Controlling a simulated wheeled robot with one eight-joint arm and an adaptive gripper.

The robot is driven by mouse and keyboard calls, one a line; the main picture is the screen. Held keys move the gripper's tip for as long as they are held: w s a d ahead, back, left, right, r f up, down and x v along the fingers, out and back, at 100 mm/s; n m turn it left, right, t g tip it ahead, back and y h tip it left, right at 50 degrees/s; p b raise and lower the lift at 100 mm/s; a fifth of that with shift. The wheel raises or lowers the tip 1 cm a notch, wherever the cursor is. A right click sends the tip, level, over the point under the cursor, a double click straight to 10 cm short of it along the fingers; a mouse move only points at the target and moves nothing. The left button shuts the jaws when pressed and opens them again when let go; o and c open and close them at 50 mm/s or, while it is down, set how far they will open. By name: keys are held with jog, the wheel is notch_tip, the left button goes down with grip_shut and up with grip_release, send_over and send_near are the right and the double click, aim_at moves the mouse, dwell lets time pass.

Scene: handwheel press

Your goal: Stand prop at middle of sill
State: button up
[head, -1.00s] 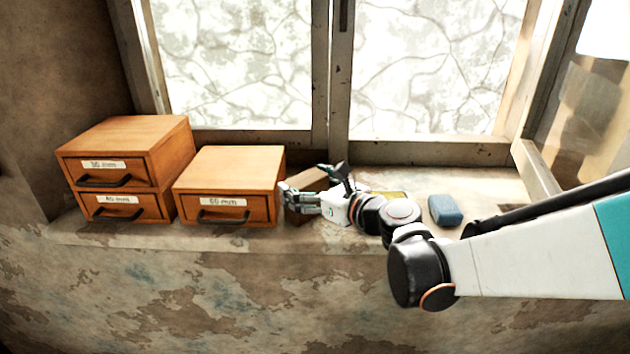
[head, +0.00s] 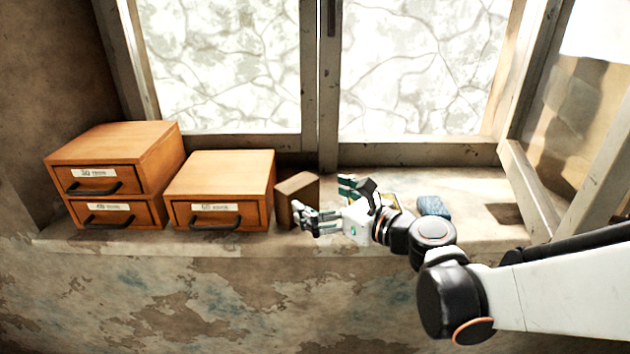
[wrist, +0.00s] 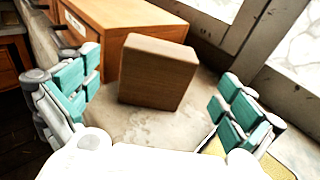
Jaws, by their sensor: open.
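The prop, taken to be the brown wooden block (head: 297,188), stands upright on the stone sill (head: 480,190), just right of the single drawer box. In the wrist view the teal-padded fingers (wrist: 158,95) stand apart and do not touch the block. The block's lower front is partly hidden by a finger in the head view.
A single wooden drawer box (head: 221,175) and a two-drawer box (head: 118,165) stand at the left. A blue sponge-like block (head: 433,206) lies right of my gripper. A yellow item (wrist: 245,165) is partly hidden by my gripper. The window frame (head: 410,154) bounds the sill behind.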

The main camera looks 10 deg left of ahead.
jog(key=shift+v, duration=2.2)
